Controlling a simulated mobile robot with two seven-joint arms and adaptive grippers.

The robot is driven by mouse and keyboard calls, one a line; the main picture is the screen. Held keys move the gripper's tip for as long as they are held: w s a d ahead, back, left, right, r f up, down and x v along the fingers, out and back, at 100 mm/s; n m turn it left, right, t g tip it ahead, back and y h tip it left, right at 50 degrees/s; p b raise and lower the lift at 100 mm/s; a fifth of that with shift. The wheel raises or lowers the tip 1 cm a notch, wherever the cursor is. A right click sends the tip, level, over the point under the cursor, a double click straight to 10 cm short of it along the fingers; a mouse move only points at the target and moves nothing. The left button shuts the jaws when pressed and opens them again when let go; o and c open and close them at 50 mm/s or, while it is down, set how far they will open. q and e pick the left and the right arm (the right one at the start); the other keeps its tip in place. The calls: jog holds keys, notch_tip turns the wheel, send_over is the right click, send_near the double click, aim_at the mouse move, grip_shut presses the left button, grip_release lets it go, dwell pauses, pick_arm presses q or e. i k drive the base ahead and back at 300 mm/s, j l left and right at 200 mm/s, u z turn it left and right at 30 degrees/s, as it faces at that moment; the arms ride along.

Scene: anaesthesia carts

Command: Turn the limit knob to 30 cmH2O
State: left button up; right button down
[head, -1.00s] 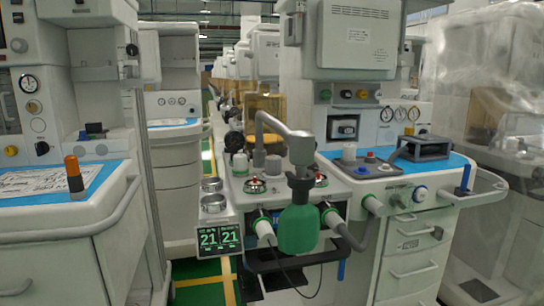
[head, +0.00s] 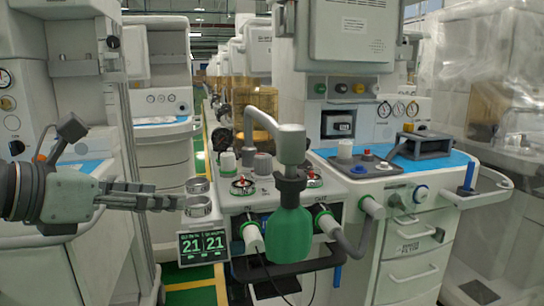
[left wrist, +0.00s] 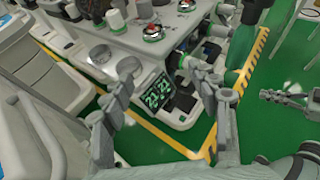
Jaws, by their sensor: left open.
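The absorber block (head: 240,205) of the centre cart has a white-and-green cylindrical knob (head: 228,162) and a grey cylindrical knob (head: 263,164) on top. I cannot read their scales, nor tell which is the limit knob. My left gripper (head: 178,202) is open and empty, left of the block by the round metal cups. Its spread fingers (left wrist: 148,95) show in the wrist view. Probably my right gripper (left wrist: 285,97) shows at that view's right edge, its jaws unclear.
A green breathing bag (head: 289,234) hangs from a bent grey pipe (head: 272,128) in front of the block. Metal cups (head: 198,206) and a green-digit display (head: 203,245) sit at its left. Red-topped domes (head: 243,187) stand near the knobs.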

aim_at(263, 162)
jog(key=i+l, duration=0.65)
jog(key=i, duration=0.1)
